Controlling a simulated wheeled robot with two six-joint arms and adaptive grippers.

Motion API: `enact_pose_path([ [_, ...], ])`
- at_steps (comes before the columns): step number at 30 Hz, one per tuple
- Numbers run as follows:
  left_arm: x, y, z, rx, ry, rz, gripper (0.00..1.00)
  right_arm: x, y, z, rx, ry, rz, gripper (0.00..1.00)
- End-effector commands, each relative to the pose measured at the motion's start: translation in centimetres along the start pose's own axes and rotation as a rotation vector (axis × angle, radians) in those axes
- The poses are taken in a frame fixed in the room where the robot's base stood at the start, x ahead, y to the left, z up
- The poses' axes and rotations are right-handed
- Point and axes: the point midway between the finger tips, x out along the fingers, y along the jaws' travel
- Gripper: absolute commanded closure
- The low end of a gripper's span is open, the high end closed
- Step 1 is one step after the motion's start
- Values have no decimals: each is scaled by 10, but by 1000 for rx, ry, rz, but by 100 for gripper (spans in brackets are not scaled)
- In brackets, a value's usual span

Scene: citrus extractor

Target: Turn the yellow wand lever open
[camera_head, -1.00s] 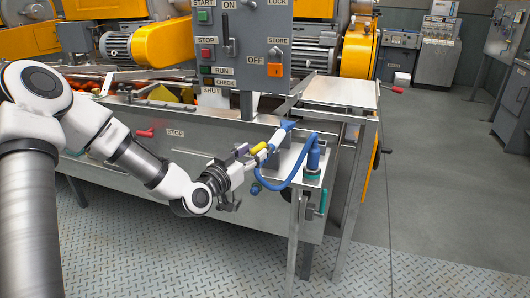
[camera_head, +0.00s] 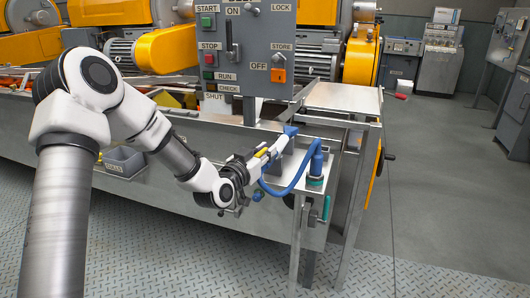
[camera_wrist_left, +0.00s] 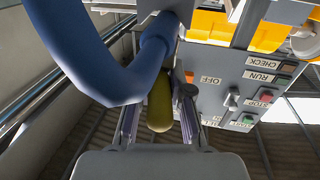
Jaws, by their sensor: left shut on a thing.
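The wand (camera_head: 277,148) lies across the corner of the metal stand, its blue tip (camera_head: 289,131) pointing up and right. A thick blue hose (camera_head: 298,180) loops from it to a blue and teal fitting; the hose also crosses the upper left of the left wrist view (camera_wrist_left: 95,55). The yellow wand lever (camera_head: 262,152) shows as a small strip at my left gripper (camera_head: 255,160). In the left wrist view the yellow lever (camera_wrist_left: 160,105) sits between the two fingers (camera_wrist_left: 160,122), which are shut on it. The gripper partly hides the lever in the head view. My right gripper is out of view.
A grey control panel (camera_head: 262,88) with switches and buttons stands above and behind the wand. The small metal stand (camera_head: 311,192) carries the hose fitting. A grey bin (camera_head: 123,161) hangs on the machine's front at left. The floor at right (camera_head: 440,190) is clear.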

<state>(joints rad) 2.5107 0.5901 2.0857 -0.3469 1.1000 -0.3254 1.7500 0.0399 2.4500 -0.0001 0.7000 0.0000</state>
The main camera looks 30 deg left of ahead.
Motion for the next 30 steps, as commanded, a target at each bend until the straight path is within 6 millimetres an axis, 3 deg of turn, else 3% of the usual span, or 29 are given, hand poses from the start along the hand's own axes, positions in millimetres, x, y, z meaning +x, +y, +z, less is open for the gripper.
enact_pose_path([
  [9,0,4,1,4,0,-193,100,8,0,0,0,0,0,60],
  [18,0,3,0,3,1,-204,100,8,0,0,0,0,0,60],
  [19,0,3,0,3,1,-204,71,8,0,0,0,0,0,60],
  [21,0,3,0,3,1,-203,55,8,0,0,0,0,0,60],
  [30,-2,3,0,3,1,-202,55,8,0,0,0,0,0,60],
])
